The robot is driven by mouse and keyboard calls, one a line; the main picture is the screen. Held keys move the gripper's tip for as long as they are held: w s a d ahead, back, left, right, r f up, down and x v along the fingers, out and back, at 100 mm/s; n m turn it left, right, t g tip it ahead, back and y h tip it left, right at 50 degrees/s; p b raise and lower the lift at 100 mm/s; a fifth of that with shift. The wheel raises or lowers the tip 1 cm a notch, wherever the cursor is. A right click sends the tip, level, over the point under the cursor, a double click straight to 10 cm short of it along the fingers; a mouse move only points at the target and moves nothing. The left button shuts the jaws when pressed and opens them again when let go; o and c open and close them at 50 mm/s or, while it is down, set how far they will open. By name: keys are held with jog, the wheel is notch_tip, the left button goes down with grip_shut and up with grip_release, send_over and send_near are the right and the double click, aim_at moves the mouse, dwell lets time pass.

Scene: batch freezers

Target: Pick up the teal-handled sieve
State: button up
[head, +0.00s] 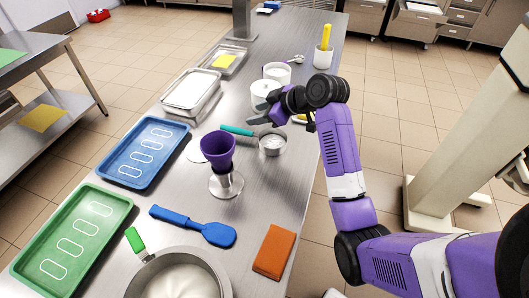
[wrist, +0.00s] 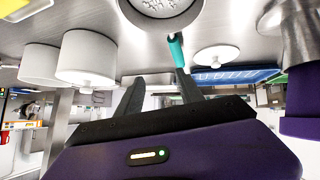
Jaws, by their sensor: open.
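The teal-handled sieve (head: 237,130) lies on the steel counter, its round metal bowl to the right and its teal handle pointing left. My gripper (head: 259,113) is above the counter, just beyond the sieve and beside the white tubs. In the wrist view the two dark fingers of my gripper (wrist: 160,86) are spread apart with nothing between them. The sieve's teal handle (wrist: 176,52) shows there past the fingertips, nearer the right finger, with part of the bowl at the top edge. I cannot tell whether anything touches the sieve.
A purple cup on a metal stand (head: 218,148) is close left of the sieve. White tubs (head: 276,72) stand behind it. A blue tray (head: 144,152), a green tray (head: 72,240), a blue spatula (head: 195,225) and an orange block (head: 273,252) lie around the counter.

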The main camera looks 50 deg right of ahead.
aim_at(242, 130)
jog(key=shift+s+a+f+n+g+y, duration=0.4)
jog(key=shift+s+a+f+n+g, duration=0.2)
jog(key=shift+s+a+f, duration=0.25)
jog(key=shift+w+a+f, duration=0.15)
jog(key=shift+w, duration=0.05)
jog(key=p+x, duration=0.1)
jog(key=x, duration=0.6)
jog(key=shift+w+a+p, duration=0.25)
jog(key=shift+p, duration=0.15)
grip_shut()
